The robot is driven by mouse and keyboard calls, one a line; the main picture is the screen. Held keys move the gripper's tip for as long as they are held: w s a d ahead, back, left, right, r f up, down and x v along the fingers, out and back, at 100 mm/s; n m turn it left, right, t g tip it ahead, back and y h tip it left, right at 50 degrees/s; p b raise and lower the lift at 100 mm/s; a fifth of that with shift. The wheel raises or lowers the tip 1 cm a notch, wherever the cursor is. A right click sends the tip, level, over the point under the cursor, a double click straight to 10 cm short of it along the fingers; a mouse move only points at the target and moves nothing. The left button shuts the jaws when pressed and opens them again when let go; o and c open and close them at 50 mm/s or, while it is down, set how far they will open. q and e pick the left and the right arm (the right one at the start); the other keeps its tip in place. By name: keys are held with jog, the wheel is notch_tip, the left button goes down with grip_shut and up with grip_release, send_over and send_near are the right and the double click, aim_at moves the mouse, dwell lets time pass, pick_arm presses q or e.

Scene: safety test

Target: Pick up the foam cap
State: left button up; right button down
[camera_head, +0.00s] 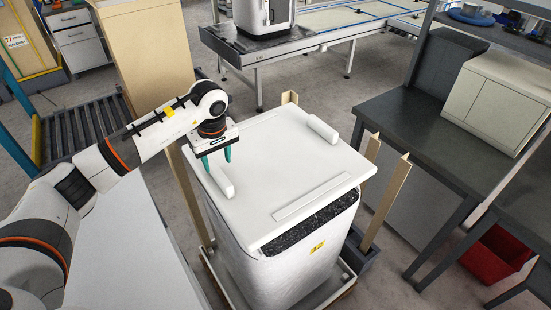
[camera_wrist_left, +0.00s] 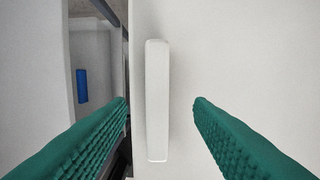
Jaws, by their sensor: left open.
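The foam cap (camera_head: 275,160) is a white, flat cover on top of a washing-machine-like appliance (camera_head: 275,265). It has raised bars at its left edge (camera_head: 222,182), far right corner and front. My left gripper (camera_head: 217,163) is open and points down over the left edge of the cap, by the left bar. In the left wrist view, the left bar (camera_wrist_left: 157,100) runs upright between the two green fingers, with gaps on both sides. The cap's flat top (camera_wrist_left: 240,60) fills the right side there. My right gripper is not in view.
Wooden posts (camera_head: 388,200) stand around the appliance. A dark table (camera_head: 420,130) with a pale box (camera_head: 497,108) is at the right, with a red bin (camera_head: 495,258) below it. A conveyor (camera_head: 330,22) lies behind. A blue object (camera_wrist_left: 82,86) shows at left in the left wrist view.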

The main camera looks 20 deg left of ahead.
aim_at(219, 172)
pick_arm(q)
jog(key=shift+f, duration=0.25)
jog(key=shift+s+f+p, duration=0.2)
jog(key=shift+f+p, duration=0.75)
jog(key=shift+p, duration=0.1)
notch_tip(219, 172, down, 2)
jog(key=shift+f+p, duration=0.1)
jog(key=shift+p, duration=0.2)
jog(key=shift+f, duration=0.35)
jog(key=shift+w+a+f, duration=0.1)
jog(key=shift+c, duration=0.6)
grip_shut()
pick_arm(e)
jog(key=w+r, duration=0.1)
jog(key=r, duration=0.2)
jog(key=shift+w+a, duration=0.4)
